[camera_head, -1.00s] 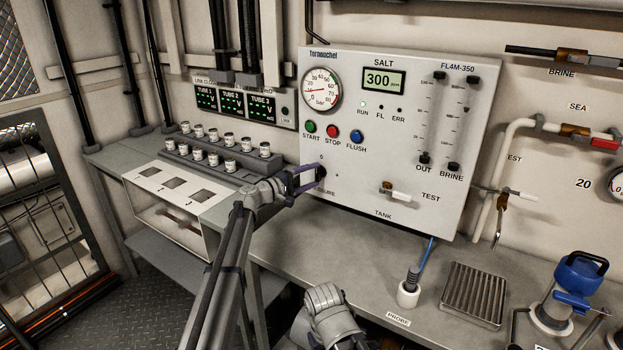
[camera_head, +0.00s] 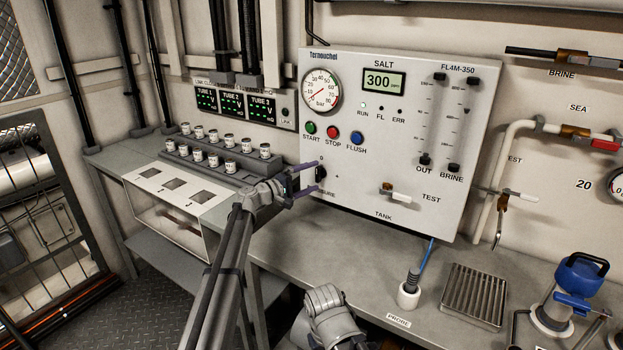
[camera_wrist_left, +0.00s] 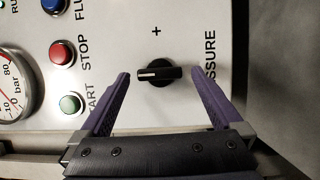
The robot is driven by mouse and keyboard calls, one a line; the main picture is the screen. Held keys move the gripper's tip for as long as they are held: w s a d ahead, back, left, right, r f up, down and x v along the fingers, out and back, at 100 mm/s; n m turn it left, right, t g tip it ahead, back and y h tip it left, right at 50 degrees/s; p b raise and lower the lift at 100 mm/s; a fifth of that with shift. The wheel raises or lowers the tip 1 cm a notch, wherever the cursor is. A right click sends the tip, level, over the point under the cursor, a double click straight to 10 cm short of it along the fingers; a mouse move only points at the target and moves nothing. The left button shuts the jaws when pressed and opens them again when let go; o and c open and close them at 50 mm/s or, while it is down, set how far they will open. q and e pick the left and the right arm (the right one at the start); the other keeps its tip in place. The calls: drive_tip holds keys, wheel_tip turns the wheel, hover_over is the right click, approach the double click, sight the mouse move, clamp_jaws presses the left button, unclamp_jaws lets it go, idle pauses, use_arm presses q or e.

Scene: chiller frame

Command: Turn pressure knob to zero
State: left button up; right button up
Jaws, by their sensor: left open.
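The black pressure knob (camera_head: 321,173) is on the lower left of the white control panel (camera_head: 360,205). In the left wrist view the knob (camera_wrist_left: 160,74) shows a white pointer line lying level, towards the picture's left. A plus sign is above it and part of the word PRESSURE is to its right. My left gripper (camera_head: 316,177) is open at the knob. In the left wrist view its purple fingers (camera_wrist_left: 160,82) stand on either side of the knob, with gaps on both sides. The round pressure gauge (camera_head: 320,90) has a red needle lying on a slant. My right gripper is not visible.
Above the knob are a green START button (camera_head: 310,127), a red STOP button (camera_head: 333,132) and a blue FLUSH button (camera_head: 357,138). A rack of small vials (camera_head: 225,160) stands left of the panel. A white-handled valve (camera_head: 398,195) is to the knob's right.

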use_arm(q)
drive_tip(key=v, duration=0.7)
drive_tip(key=shift+a, duration=0.2)
drive_tip(key=shift+s+f, duration=0.1)
drive_tip(key=shift+s, duration=0.05)
